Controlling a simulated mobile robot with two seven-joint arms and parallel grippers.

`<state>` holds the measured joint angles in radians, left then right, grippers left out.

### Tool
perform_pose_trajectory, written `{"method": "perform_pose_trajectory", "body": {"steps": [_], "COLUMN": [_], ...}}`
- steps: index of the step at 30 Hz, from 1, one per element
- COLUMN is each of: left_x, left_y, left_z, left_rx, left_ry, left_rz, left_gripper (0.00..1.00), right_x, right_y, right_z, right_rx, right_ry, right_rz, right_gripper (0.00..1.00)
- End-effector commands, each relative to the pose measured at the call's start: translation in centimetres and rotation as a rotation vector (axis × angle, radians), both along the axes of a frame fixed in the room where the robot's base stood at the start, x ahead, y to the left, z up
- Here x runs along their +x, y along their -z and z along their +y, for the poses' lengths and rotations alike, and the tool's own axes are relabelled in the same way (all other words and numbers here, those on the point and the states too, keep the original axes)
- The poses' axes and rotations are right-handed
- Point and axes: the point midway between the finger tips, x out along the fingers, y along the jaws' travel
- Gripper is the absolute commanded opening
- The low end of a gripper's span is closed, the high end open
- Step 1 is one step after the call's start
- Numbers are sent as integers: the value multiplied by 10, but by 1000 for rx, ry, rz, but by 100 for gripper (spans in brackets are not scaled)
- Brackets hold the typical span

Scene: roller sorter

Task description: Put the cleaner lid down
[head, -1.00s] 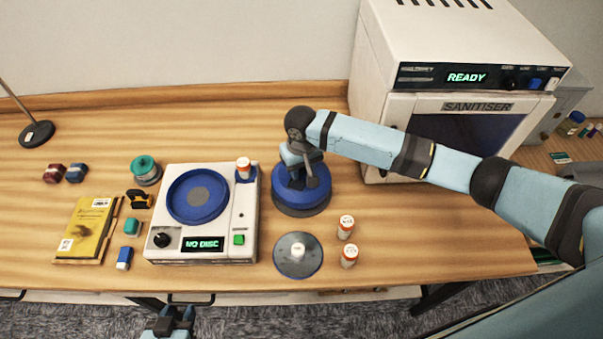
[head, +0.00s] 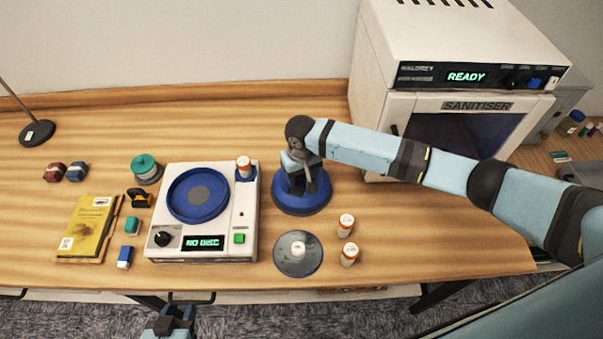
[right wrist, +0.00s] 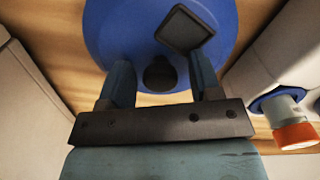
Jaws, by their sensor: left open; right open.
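A round blue piece (head: 302,204), which looks like the cleaner lid, rests flat on the table right of the white disc machine. My right gripper (head: 298,188) is over it from above and hides part of it. In the right wrist view the blue surface (right wrist: 115,30) fills the top, with a dark square part (right wrist: 187,28) and a dark round knob (right wrist: 160,73) on it. The open fingers (right wrist: 160,88) stand apart on either side of the knob, with gaps visible. My left gripper (head: 170,320) is open and empty at the bottom edge, in front of the table.
The disc machine (head: 220,245) reads NO DISC. A grey disc with a white-capped piece (head: 298,268) lies in front of the blue piece. Two orange-capped vials (head: 346,226) stand to the right. The sanitiser (head: 400,110) is behind right. A yellow book (head: 88,228) lies left.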

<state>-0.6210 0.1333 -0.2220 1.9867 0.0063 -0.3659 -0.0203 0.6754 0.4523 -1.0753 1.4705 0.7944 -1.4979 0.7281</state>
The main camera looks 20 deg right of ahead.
Motion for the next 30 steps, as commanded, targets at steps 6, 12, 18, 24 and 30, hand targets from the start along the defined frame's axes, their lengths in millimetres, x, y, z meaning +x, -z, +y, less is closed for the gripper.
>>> {"method": "perform_pose_trajectory", "body": {"steps": [6, 12, 18, 24, 30], "left_x": [0, 1, 1, 1, 1], "left_y": [3, 6, 7, 7, 7], "left_z": [0, -1, -2, -3, -3], "left_rx": [-1, -2, -3, -4, -3], "left_ry": [1, 1, 4, 4, 5], "left_rz": [0, 0, 1, 0, 0], "left_gripper": [43, 43, 43, 43, 43], "right_x": [1, 1, 1, 0, 0], "right_y": [-31, -75, -108, -121, -121], "right_z": [0, 0, 0, 0, 0], "right_rx": [1, 2, 1, 0, 0], "right_ry": [-2, 0, -1, 0, 0], "right_rz": [-4, -3, -2, 0, 0], "right_gripper": [58, 58, 58, 58, 58]}}
